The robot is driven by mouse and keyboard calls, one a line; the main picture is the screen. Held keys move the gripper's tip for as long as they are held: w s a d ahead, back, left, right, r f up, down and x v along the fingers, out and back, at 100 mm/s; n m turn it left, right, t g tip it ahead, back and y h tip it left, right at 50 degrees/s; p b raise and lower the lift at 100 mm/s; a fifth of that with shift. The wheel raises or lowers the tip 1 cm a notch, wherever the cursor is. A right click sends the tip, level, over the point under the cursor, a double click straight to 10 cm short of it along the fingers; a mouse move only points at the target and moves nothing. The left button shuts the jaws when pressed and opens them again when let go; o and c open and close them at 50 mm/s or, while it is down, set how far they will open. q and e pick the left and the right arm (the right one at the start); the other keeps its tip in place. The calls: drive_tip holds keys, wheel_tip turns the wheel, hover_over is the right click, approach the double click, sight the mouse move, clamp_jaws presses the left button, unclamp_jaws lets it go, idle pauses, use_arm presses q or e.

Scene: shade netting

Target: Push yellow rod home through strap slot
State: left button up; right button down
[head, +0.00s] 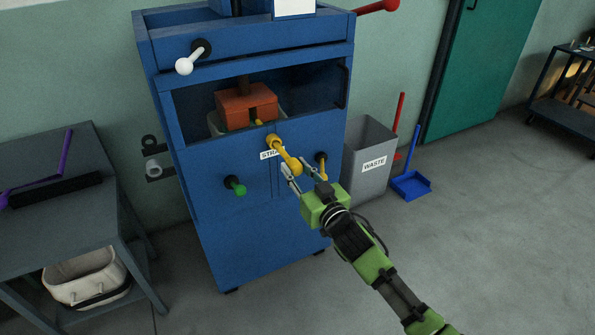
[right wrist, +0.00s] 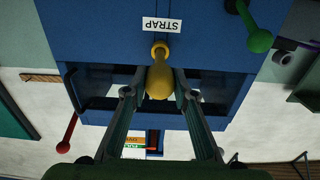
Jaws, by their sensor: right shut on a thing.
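The yellow rod (head: 282,154) sticks out of the front of the blue machine, beside a label reading STRAP that it partly covers in the head view. Its round knob faces me. In the right wrist view the yellow rod (right wrist: 160,78) runs into a round collar just by the STRAP label (right wrist: 162,25). My right gripper (head: 293,172) is shut on the knob end, with a finger on each side; its fingers (right wrist: 158,88) also show in the right wrist view. How deep the rod sits in the slot is hidden. My left gripper is not in view.
The blue machine (head: 235,245) also carries a green knob (head: 235,186), a white-knobbed lever (head: 187,65) and an orange block (head: 246,104) in its window. A grey waste bin (head: 368,155) stands right of it, a grey table (head: 65,215) left.

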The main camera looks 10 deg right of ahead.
sight(288, 157)
drive_tip(key=shift+w+r, duration=0.1)
drive_tip(key=shift+w, duration=0.05)
drive_tip(key=shift+w+a, duration=0.1)
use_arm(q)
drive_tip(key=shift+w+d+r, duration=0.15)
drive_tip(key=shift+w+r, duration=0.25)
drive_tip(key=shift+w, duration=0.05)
use_arm(e)
drive_tip(key=shift+w+a, duration=0.25)
drive_tip(key=shift+w, duration=0.4)
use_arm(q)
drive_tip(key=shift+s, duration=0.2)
use_arm(e)
drive_tip(key=shift+w, duration=0.2)
use_arm(q)
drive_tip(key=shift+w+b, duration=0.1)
drive_tip(key=shift+b, duration=0.2)
use_arm(e)
drive_tip(key=shift+w+a, duration=0.1)
drive_tip(key=shift+w+a, duration=0.1)
drive_tip(key=shift+w, duration=0.2)
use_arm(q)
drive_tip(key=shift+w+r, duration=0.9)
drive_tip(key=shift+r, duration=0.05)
use_arm(e)
drive_tip(key=shift+w+a, duration=0.15)
drive_tip(key=shift+w, duration=0.2)
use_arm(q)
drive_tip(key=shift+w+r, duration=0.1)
